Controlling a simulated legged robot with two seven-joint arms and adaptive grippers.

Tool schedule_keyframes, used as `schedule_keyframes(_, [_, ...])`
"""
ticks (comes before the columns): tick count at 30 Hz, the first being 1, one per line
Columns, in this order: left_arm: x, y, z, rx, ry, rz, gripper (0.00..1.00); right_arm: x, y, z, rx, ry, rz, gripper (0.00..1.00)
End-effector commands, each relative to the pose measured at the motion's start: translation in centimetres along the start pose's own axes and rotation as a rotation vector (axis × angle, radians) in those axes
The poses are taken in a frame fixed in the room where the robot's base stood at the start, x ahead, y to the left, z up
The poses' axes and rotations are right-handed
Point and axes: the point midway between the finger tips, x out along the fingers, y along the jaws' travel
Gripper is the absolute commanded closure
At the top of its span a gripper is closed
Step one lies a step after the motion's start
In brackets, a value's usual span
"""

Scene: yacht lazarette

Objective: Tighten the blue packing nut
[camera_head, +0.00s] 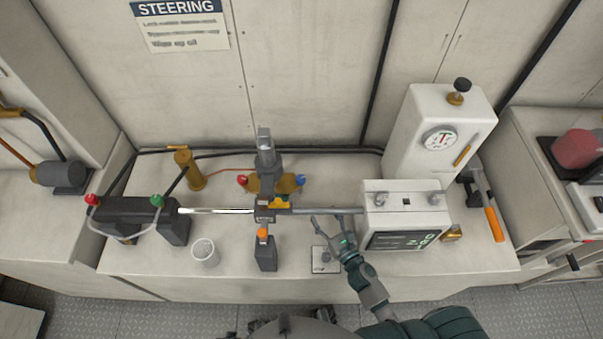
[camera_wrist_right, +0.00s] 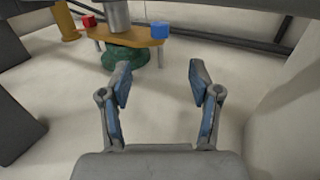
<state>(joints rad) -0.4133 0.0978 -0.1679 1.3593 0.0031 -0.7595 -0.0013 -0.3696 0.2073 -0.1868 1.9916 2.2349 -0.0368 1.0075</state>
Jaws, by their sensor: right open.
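The blue packing nut (camera_head: 300,179) sits at the right end of a brass-coloured valve body (camera_head: 272,184) with a grey upright cylinder, behind the horizontal steel rod. It also shows as a blue block in the right wrist view (camera_wrist_right: 161,30), beyond the fingertips. A red nut (camera_head: 243,180) is at the opposite end. My right gripper (camera_head: 330,220) is open and empty, in front of the nut and close to the rod. In the right wrist view its fingers (camera_wrist_right: 160,78) are spread, apart from the nut. My left gripper is not in view.
The steel rod (camera_head: 215,211) runs between a dark cylinder (camera_head: 128,212) and a white display box (camera_head: 404,214). A white cup (camera_head: 205,253) and a dark orange-topped block (camera_head: 266,251) stand in front. An orange-handled tool (camera_head: 493,222) lies at right.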

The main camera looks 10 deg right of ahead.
Motion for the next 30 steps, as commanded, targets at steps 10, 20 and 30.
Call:
schedule_keyframes(10, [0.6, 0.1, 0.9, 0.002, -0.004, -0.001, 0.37, 7.7, -0.2, 0.1, -0.003, -0.003, 0.001, 0.37])
schedule_keyframes(20, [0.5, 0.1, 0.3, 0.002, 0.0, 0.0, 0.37, 14.5, -0.1, -0.1, -0.004, 0.0, 0.0, 0.37])
schedule_keyframes(30, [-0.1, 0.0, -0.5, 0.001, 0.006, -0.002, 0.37, 16.6, -0.1, 0.0, -0.005, 0.0, 0.001, 0.37])
